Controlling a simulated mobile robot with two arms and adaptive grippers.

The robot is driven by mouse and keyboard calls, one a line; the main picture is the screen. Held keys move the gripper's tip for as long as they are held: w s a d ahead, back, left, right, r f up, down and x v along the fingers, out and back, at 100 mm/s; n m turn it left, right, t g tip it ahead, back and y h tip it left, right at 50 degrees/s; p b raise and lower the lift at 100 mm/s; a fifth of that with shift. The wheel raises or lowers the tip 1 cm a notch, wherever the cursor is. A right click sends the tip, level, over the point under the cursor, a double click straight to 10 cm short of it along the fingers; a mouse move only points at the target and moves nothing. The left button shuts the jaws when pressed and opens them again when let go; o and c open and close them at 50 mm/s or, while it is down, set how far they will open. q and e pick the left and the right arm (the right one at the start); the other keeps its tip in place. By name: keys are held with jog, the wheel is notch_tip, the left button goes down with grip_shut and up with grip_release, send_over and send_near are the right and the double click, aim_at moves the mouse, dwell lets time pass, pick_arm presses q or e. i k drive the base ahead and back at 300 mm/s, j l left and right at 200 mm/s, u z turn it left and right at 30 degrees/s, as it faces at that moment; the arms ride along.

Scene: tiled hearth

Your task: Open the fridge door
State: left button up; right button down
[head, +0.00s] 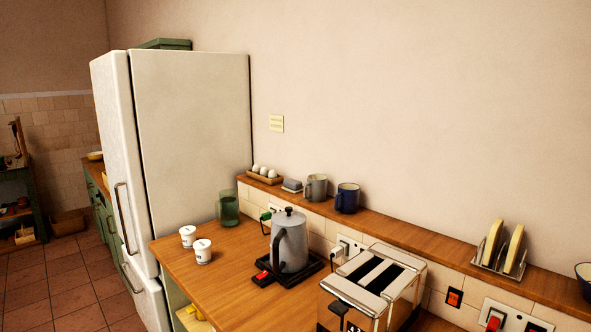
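The white fridge (192,135) stands at the left, against the wall, past the end of the wooden counter. Its door (115,130) faces left and looks shut. A long metal handle (124,217) runs upright on the door's lower part. A lower door or drawer (146,297) with its own handle (130,280) sits below it. Neither of my grippers is in the head view.
The counter (225,262) holds two white cups (203,251), a green glass (229,207), a kettle (289,240) and a toaster (372,287). A ledge (420,238) behind bears mugs, eggs and a toast rack. Tiled floor (65,285) lies open left of the fridge.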

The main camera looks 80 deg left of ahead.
aim_at(110, 72)
jog(key=u, duration=3.6)
jog(key=i+j+u, duration=0.1)
jog(key=i+j, duration=0.25)
jog(key=i, duration=0.15)
